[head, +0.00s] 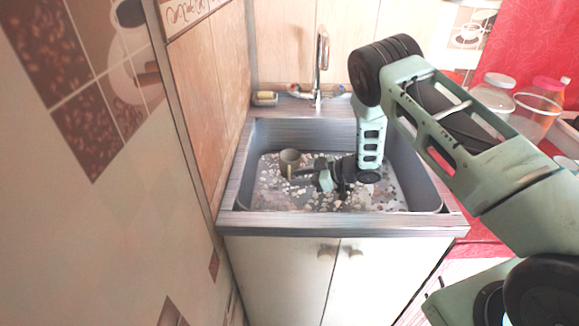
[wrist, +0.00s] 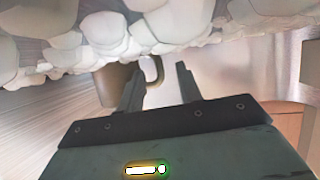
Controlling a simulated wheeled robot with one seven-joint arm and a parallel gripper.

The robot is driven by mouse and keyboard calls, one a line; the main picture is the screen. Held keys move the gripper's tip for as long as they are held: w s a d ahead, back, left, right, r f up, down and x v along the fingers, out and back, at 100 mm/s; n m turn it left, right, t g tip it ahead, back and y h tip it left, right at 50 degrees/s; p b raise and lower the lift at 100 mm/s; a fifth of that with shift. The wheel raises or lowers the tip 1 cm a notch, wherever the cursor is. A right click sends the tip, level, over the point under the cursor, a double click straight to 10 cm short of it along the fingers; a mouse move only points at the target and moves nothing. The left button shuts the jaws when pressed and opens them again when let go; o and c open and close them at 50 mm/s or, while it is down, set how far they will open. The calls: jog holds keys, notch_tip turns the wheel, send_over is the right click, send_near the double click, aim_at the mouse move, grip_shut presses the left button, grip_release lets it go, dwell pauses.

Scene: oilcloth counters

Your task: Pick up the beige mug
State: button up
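The beige mug (head: 290,161) looks brownish and stands upright in the sink on the pebbled bottom, left of my gripper in the head view. My gripper (head: 297,175) reaches in low from the right, with its fingers close to the mug. In the wrist view the mug (wrist: 112,86) is beyond the fingers and partly behind the left one. Its handle shows in the gap between the fingertips (wrist: 160,70). My gripper is open; I cannot tell whether a finger touches the mug.
The grey sink (head: 232,218) has walls around the mug and my gripper. A tap (head: 320,62) stands at the back, with a sponge-like item (head: 264,98) to its left. Jars (head: 494,94) stand on the red-covered counter to the right. A tiled wall is at left.

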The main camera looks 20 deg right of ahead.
jog(key=shift+x, duration=0.85)
grip_shut()
jog(key=shift+r, duration=0.1)
jog(key=shift+w+r, duration=0.1)
